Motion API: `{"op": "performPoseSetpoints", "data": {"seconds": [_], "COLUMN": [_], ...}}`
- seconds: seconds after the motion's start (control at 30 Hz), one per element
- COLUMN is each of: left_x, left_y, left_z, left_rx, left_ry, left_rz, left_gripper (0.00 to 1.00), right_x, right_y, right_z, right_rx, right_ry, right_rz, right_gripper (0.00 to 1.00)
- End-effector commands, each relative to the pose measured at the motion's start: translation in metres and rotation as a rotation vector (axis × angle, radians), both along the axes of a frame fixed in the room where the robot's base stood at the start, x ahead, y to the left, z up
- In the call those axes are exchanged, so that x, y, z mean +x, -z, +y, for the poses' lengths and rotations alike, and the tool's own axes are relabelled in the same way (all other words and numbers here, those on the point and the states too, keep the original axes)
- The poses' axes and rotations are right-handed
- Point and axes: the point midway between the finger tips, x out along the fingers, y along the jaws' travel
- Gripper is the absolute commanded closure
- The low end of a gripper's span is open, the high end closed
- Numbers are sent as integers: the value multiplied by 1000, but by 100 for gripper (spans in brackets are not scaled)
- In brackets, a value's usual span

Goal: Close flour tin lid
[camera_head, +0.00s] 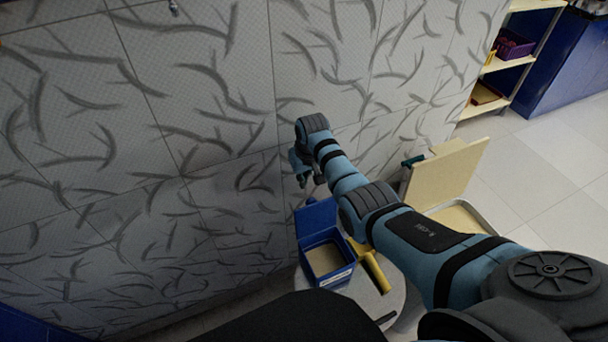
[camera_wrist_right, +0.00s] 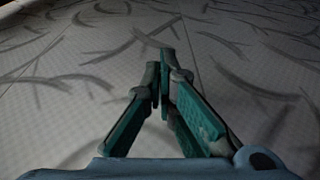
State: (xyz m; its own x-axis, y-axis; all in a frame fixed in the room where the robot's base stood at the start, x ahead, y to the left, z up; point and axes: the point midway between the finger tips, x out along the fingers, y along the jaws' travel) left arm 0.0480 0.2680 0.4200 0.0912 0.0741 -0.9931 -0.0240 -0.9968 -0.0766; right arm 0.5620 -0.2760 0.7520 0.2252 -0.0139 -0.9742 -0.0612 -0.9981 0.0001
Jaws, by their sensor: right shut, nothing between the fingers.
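The flour tin appears to be the blue box (camera_head: 327,264) on a round pale table, with a small label on its front. Its blue lid (camera_head: 316,220) stands up open at the back edge, and the pale inside shows. My right gripper (camera_head: 303,181) is above the raised lid in the head view, apart from it, close to the tiled wall. In the right wrist view the fingers (camera_wrist_right: 162,80) are shut with nothing between them, and neither tin nor lid shows there. My left gripper is not in view.
A yellow object (camera_head: 373,268) lies right of the tin on the round table (camera_head: 396,290). A cream box with a raised lid (camera_head: 445,174) stands farther right, partly behind my right arm. The patterned wall (camera_head: 200,120) is close behind. Shelves (camera_head: 503,65) stand at the far right.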

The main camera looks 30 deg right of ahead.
Motion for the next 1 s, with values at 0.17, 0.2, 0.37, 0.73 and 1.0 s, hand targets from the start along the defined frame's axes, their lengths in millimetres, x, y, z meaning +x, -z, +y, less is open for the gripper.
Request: {"op": "performPoseSetpoints", "data": {"seconds": [0.17, 0.2, 0.37, 0.73, 1.0], "left_x": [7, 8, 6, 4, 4], "left_y": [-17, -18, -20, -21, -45], "left_z": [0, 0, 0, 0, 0], "left_rx": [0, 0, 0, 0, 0], "left_ry": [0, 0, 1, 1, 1], "left_rz": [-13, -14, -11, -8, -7], "left_gripper": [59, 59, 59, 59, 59], "right_x": [-24, -29, -38, -39, -44], "right_y": [-1, -1, -1, -1, -10], "right_z": [2, 3, 4, 4, 5], "right_rx": [-1, 0, 1, 0, -4], "right_ry": [-3, -4, -4, -4, -4], "right_rz": [-1, 0, 0, -2, -66], "right_gripper": [100, 100, 100, 100, 100]}}
